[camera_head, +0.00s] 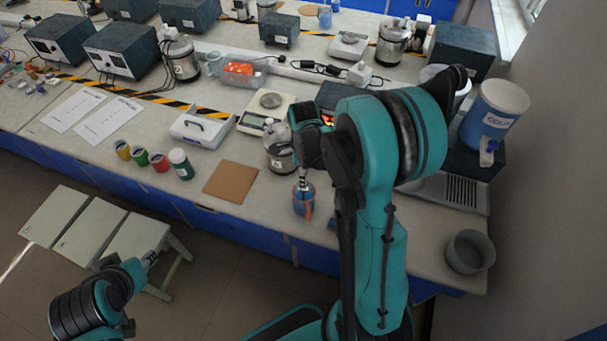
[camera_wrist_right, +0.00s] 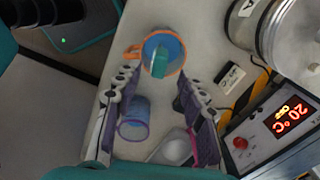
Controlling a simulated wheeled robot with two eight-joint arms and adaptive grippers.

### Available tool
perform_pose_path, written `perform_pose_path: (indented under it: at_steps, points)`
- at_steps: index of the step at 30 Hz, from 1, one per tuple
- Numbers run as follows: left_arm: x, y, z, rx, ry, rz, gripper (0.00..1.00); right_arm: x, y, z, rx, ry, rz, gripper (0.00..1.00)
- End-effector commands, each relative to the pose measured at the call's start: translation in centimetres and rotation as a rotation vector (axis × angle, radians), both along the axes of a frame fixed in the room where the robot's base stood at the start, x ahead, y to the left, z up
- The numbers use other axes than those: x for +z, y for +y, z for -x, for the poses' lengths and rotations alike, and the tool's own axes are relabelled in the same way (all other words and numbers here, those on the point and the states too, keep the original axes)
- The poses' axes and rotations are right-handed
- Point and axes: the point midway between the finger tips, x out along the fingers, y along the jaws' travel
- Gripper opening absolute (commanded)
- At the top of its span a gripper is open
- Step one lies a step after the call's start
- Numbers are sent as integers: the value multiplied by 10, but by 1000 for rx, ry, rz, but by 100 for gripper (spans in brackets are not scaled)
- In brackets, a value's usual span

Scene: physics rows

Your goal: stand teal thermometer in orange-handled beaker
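The orange-handled beaker (camera_head: 299,208), blue with an orange handle, stands on the bench near its front edge. In the right wrist view its orange rim and handle (camera_wrist_right: 133,52) show from above. The teal thermometer (camera_wrist_right: 160,62) appears nearly end-on inside the rim; its lower end is hidden. My right gripper (camera_head: 303,184) is above the beaker. In the wrist view its fingers (camera_wrist_right: 155,76) are spread apart, with the thermometer just beyond the tips and no visible contact. My left gripper (camera_head: 150,259) is low at the left, away from the bench; its fingers are too small to judge.
A purple-blue clear cup (camera_wrist_right: 133,118) shows between the fingers in the wrist view. A metal canister (camera_head: 279,150) and a heater with a red display (camera_wrist_right: 290,118) are close by. A brown mat (camera_head: 230,181) lies left of the beaker. A grey bowl (camera_head: 470,252) stands right.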

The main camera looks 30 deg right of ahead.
Motion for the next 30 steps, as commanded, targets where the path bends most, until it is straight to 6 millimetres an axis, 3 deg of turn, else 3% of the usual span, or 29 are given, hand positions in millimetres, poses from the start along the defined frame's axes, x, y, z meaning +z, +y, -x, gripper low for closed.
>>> perform_pose_path:
  at_steps: [8, 21, 30]
  points:
    - [0, 0, 0, 0, 0, 0, 40, 11, 0, 0, 0, 0, 0, 40]
    - [0, 0, 0, 0, 0, 0, 40, 99, 0, 0, 0, 0, 0, 40]
    - [0, 0, 0, 0, 0, 0, 40, 120, 0, 0, 0, 0, 0, 40]
